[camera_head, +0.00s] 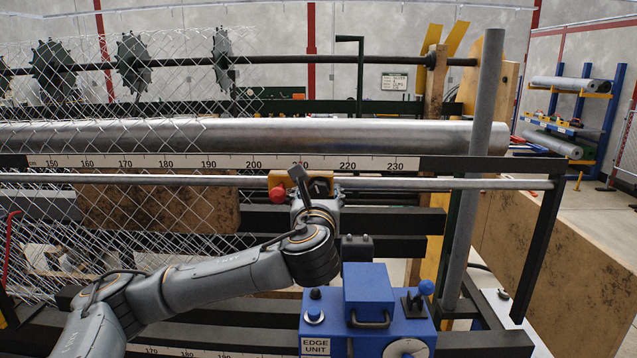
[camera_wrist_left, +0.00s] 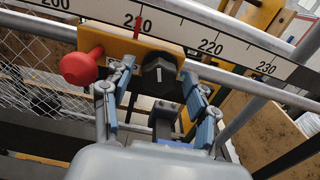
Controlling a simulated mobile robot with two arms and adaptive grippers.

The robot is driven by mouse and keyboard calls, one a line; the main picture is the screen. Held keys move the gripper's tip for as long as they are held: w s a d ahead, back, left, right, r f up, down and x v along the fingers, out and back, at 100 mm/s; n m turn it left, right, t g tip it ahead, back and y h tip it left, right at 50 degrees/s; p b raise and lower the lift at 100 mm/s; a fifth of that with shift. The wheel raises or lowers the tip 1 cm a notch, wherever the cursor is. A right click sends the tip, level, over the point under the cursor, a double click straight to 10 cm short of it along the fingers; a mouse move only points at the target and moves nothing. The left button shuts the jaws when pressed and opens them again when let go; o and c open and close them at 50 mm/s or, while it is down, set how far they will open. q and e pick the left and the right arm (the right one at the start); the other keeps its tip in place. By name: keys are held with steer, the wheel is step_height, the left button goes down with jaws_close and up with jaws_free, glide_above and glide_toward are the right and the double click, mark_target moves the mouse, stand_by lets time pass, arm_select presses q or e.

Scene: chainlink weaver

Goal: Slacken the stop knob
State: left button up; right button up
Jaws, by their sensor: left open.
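The stop is a yellow block (camera_wrist_left: 115,40) on the steel rail under the measuring scale. It carries a black faceted knob (camera_wrist_left: 159,72) with a white mark and, to its left, a red ball knob (camera_wrist_left: 82,68). A red pointer (camera_wrist_left: 138,24) stands at about 210. My left gripper (camera_wrist_left: 158,84) is open, one finger on each side of the black knob; I cannot tell whether they touch it. In the head view the red knob (camera_head: 277,195) shows left of my left gripper (camera_head: 318,188), which partly hides the block. My right gripper is not in view.
The long scale (camera_head: 330,162) and steel rail (camera_head: 440,184) run across the machine, with a thick roller (camera_head: 350,135) behind. Chain-link mesh (camera_head: 30,235) hangs at the left. A blue edge unit (camera_head: 368,290) stands below right of my left gripper. A grey post (camera_head: 478,150) rises at right.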

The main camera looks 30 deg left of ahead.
arm_select(q)
steer(key=shift+x, duration=0.8)
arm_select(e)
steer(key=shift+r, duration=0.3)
arm_select(q)
steer(key=shift+d, duration=0.1)
steer(key=c, duration=1.1)
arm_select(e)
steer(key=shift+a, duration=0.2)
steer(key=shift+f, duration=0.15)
